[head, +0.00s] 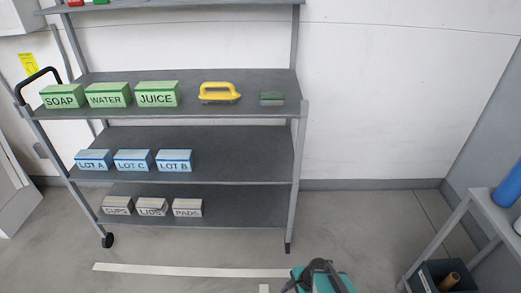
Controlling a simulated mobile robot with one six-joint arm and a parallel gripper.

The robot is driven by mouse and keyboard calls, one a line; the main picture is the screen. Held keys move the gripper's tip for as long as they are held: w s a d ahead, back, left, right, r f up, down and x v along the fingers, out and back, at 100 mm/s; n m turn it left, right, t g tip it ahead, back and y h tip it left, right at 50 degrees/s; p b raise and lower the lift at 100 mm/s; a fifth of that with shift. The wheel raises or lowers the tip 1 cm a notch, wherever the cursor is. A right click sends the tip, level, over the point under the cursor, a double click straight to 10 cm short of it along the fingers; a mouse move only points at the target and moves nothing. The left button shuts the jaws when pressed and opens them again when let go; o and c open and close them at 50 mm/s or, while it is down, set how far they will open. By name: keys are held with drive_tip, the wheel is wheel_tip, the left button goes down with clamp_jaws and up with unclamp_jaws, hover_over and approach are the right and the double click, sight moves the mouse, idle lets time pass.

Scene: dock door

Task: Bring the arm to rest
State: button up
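A teal and dark shape at the bottom edge, right of centre, looks like part of my own body with the folded arm. The dark part on top seems to be the arm's end, my gripper (318,267), low and close to the body. Its fingers are too small and dark to make out, so I cannot tell whether it is open or shut. No object shows clearly in it. The lower part of this shape is cut off by the picture's edge.
A grey shelf cart (240,147) stands ahead, carrying green, blue and grey labelled boxes, a yellow-handled tool (219,92) and a small green block (272,98). A side rack (490,207) with a dark bin (447,276) is at right. Floor between them is clear.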

drive_tip(key=s+d+r+n+g+h, duration=0.1)
drive_tip(key=s+d+n+g+h, duration=0.3)
drive_tip(key=s+n, duration=0.9)
drive_tip(key=shift+s+d+n+g+p, duration=0.15)
drive_tip(key=shift+d+n+g+p, duration=0.25)
drive_tip(key=shift+d+n, duration=0.65)
